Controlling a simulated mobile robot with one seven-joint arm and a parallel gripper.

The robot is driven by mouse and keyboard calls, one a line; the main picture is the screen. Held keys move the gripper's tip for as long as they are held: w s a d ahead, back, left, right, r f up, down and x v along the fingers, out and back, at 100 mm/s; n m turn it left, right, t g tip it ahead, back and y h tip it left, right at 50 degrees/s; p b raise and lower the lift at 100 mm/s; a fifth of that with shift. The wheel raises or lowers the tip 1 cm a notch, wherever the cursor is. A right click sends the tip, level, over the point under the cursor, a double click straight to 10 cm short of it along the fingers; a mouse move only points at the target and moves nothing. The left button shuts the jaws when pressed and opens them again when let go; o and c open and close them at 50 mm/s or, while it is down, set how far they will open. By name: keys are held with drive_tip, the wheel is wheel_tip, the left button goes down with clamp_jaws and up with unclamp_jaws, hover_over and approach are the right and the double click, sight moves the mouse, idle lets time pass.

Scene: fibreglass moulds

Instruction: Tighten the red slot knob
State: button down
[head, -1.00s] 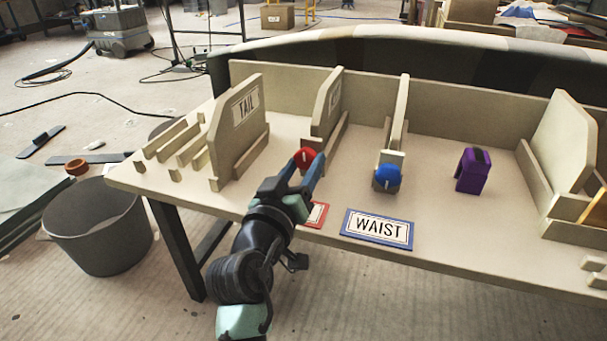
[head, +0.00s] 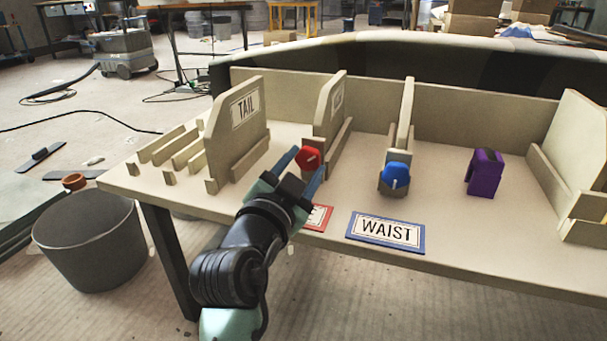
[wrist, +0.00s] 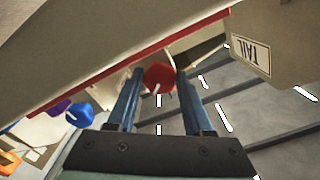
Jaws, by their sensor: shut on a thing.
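The red slot knob (head: 308,158) sits at the front end of an upright divider slot on the table, with a white mark on its face. My gripper (head: 304,164) reaches it from the front, one blue finger on each side, shut on the knob. In the wrist view the red knob (wrist: 159,78) lies between the tips of my gripper (wrist: 159,76). A red-edged label (head: 318,217) lies in front of it, partly hidden by my gripper.
A blue knob (head: 396,175) and a purple block (head: 485,172) stand to the right. The WAIST sign (head: 385,229) lies near the front edge. The TAIL panel (head: 245,108) and slatted rack (head: 165,150) are to the left. A grey bin (head: 88,240) stands on the floor.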

drive_tip(key=m, duration=0.5)
drive_tip(key=shift+m+b, duration=0.3)
drive_tip(key=shift+b, duration=0.05)
idle(0.4)
drive_tip(key=shift+c, duration=1.5)
unclamp_jaws()
drive_tip(key=shift+s+a+r, duration=0.1)
drive_tip(key=p+v, duration=0.5)
drive_tip(key=v, duration=0.7)
drive_tip(key=shift+s, duration=0.4)
drive_tip(key=shift+a, duration=0.1)
